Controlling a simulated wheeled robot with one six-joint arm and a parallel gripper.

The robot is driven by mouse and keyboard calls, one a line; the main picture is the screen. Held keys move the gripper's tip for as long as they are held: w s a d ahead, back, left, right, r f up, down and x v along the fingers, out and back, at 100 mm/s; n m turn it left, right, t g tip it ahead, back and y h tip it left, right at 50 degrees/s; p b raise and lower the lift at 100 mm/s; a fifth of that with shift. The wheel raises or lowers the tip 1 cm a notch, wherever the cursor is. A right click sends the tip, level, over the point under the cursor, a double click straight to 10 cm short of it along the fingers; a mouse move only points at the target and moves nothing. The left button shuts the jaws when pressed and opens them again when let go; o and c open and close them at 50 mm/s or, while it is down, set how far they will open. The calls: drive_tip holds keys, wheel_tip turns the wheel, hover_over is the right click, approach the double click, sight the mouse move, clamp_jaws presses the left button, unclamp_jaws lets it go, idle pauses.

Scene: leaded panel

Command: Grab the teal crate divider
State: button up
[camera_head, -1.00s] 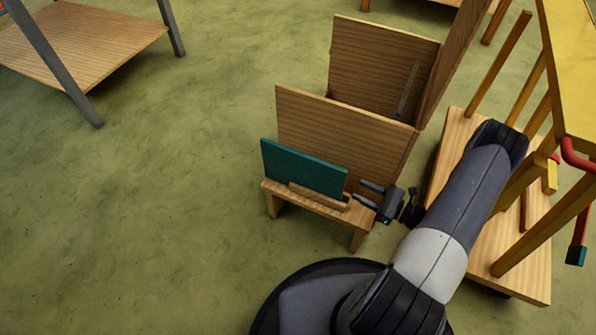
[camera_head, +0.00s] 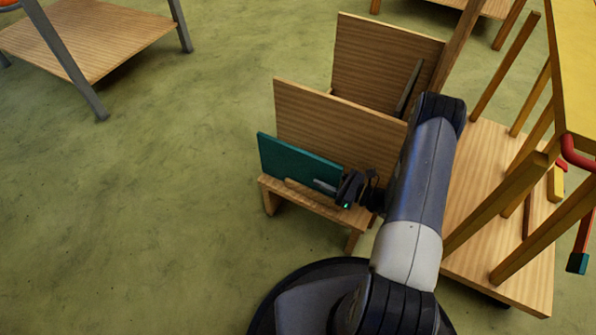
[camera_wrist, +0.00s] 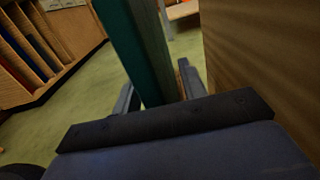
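The teal crate divider (camera_head: 296,160) stands upright on edge on a low wooden stand (camera_head: 310,203), in front of a wooden panel. My gripper (camera_head: 328,187) is at the divider's right end, low down. In the wrist view the divider (camera_wrist: 138,50) rises between my two fingers (camera_wrist: 158,100), with one finger on each side. Green floor shows between the divider and the right finger, so the fingers look open around it. Whether the left finger touches it is hard to tell.
A tall wooden panel (camera_head: 335,125) stands close behind the divider, and its face is near my right finger in the wrist view (camera_wrist: 265,70). A wooden platform with yellow posts (camera_head: 500,255) is at the right. Green floor (camera_head: 150,220) is free at the left.

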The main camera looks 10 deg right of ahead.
drive_tip(key=shift+w+a, duration=0.25)
drive_tip(key=shift+a, duration=0.05)
clamp_jaws()
idle(0.3)
